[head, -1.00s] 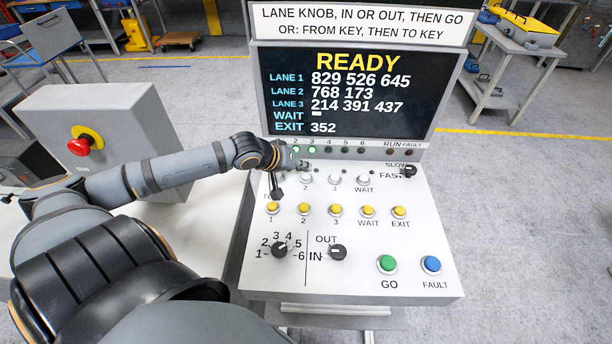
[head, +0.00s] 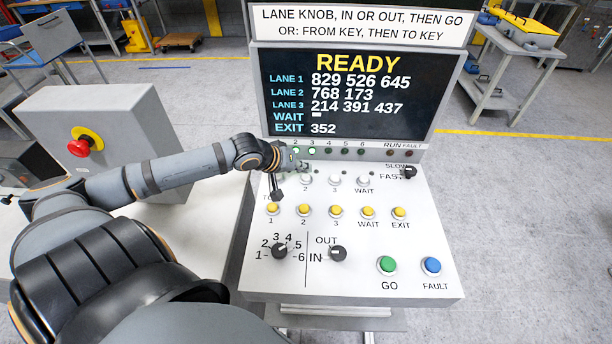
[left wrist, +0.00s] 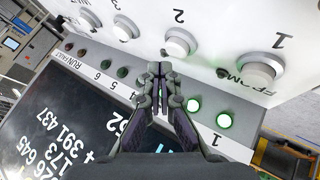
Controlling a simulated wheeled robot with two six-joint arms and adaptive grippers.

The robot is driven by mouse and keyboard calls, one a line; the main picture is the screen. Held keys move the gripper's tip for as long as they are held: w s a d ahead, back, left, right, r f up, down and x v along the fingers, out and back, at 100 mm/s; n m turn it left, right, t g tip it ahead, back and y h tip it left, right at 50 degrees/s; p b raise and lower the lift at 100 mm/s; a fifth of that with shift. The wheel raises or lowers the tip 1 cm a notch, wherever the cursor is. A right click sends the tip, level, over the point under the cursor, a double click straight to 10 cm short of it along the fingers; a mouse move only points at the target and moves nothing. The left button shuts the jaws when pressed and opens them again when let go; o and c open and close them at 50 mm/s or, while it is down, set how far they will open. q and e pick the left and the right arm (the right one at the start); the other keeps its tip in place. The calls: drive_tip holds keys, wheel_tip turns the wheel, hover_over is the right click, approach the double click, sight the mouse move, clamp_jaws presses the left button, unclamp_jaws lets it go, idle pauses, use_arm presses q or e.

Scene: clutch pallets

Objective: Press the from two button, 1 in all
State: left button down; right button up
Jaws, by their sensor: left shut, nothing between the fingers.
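The from two button is a white round button (head: 306,179) in the upper row of the sloped panel, with a 2 below it. In the left wrist view the white button marked 2 (left wrist: 179,43) stands just beyond my fingertips. My left gripper (head: 305,168) is shut and empty, close above the upper button row near that button. In the left wrist view its closed fingertips (left wrist: 160,69) appear apart from the button. The from one button (left wrist: 262,69) shows there too; in the head view my gripper hides it. My right gripper is in neither view.
A lower row of yellow buttons (head: 335,210), two black knobs, a green GO button (head: 387,264) and a blue FAULT button (head: 432,265) share the panel. The screen (head: 345,92) behind reads READY. A red stop button (head: 79,147) stands left on a grey box.

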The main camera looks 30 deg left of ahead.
sight(304, 177)
use_arm(q)
drive_tip(key=shift+f, duration=0.1)
drive_tip(key=shift+f, duration=0.3)
drive_tip(key=shift+f+b, duration=0.5)
idle(0.5)
drive_tip(key=shift+r, duration=0.1)
drive_tip(key=shift+r+p, duration=0.85)
drive_tip(key=shift+p, duration=0.25)
wheel_tip(304, 177, up, 5)
drive_tip(key=p, duration=0.6)
